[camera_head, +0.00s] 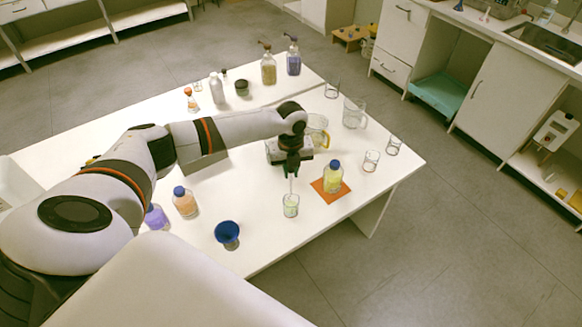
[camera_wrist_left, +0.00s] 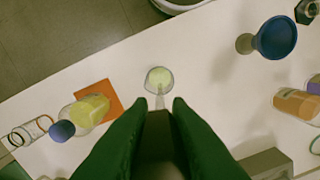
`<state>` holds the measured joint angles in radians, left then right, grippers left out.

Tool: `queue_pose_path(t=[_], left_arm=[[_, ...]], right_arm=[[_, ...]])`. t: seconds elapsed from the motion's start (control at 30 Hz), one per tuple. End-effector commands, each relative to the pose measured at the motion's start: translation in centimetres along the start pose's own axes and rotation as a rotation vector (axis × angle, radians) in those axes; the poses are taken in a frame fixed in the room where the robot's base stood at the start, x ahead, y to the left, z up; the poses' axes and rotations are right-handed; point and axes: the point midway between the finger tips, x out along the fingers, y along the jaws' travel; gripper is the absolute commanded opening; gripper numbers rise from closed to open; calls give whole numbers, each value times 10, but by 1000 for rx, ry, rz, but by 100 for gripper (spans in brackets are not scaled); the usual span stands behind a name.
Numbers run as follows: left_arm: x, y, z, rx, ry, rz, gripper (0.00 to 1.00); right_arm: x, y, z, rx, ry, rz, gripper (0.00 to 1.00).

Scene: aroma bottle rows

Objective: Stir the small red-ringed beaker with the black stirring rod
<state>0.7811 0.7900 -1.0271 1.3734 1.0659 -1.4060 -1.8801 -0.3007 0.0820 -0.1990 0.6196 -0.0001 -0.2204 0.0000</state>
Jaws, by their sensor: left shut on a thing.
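My left gripper (camera_head: 291,176) is shut on a thin, pale-looking rod (camera_head: 291,186). The rod's lower end is at or inside the beaker's mouth; I cannot tell how deep. In the left wrist view, the green fingers (camera_wrist_left: 158,106) flank the rod (camera_wrist_left: 160,100), just below the beaker (camera_wrist_left: 159,79). No red ring shows clearly on this beaker. Two small empty beakers stand at the right, one nearer (camera_head: 371,161) and one farther (camera_head: 393,146). The right gripper is not in view.
A yellow bottle with a blue cap (camera_head: 333,178) stands on an orange mat (camera_head: 344,191) beside the beaker. A blue funnel-like cup (camera_head: 227,233) and an orange bottle (camera_head: 185,203) are left. Larger glassware (camera_head: 354,112) stands behind. The table's front edge is close.

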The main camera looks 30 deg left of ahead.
Motion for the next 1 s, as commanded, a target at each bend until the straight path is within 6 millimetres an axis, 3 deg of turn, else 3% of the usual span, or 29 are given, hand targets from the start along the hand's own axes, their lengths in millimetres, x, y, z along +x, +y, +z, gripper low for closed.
queue_pose_path(t=[1.0], left_arm=[[75,0,0,-1,-1,1,1]], right_arm=[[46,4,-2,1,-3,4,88]])
